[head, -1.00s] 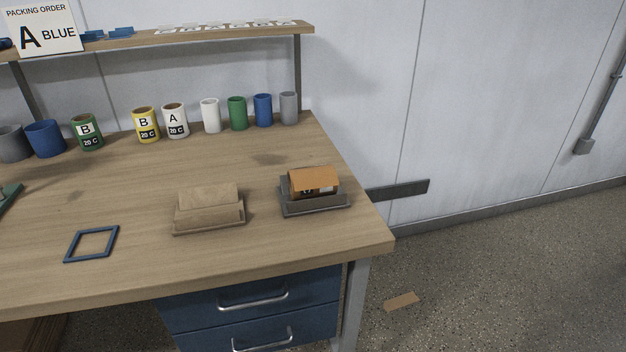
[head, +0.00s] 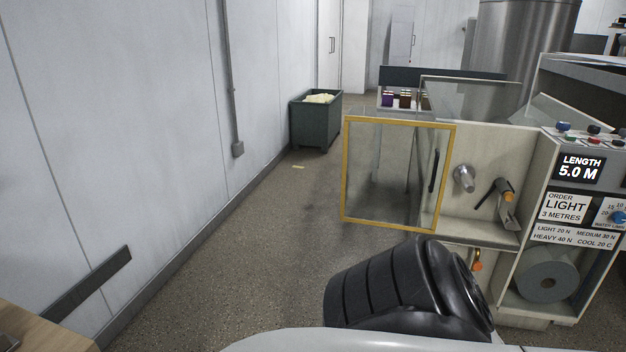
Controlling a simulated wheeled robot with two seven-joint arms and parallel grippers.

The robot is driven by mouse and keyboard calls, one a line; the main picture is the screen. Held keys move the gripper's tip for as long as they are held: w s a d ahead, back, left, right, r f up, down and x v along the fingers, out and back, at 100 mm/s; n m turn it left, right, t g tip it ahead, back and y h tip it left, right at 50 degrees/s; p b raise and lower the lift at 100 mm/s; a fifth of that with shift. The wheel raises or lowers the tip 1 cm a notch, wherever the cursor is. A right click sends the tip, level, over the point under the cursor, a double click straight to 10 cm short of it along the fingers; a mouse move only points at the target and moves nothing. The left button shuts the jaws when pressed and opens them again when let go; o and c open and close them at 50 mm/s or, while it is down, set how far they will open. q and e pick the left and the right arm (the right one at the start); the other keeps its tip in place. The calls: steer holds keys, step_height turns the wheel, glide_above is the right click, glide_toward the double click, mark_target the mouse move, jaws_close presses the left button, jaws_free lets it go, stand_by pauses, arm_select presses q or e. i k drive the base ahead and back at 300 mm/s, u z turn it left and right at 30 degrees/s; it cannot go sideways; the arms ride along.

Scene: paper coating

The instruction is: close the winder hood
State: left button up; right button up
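The winder hood (head: 392,174) is a clear panel in a yellow frame with a dark vertical handle (head: 434,171) near its right edge. It stands swung out to the left of the winder cabinet (head: 482,151), so the cabinet's front is uncovered. Inside the cabinet a metal spindle (head: 464,178) and a dark lever with an orange tip (head: 503,198) show. A black jointed part of my own arm is in the lower middle, in front of the machine. Neither of my grippers is in view.
The control panel (head: 579,170) reads LENGTH 5.0 M, with an order card LIGHT 3 METRES. A grey roll (head: 547,275) sits below it. A dark green bin (head: 316,120) stands by the left wall.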

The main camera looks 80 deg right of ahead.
mark_target(453, 128)
steer(key=z, duration=3.05)
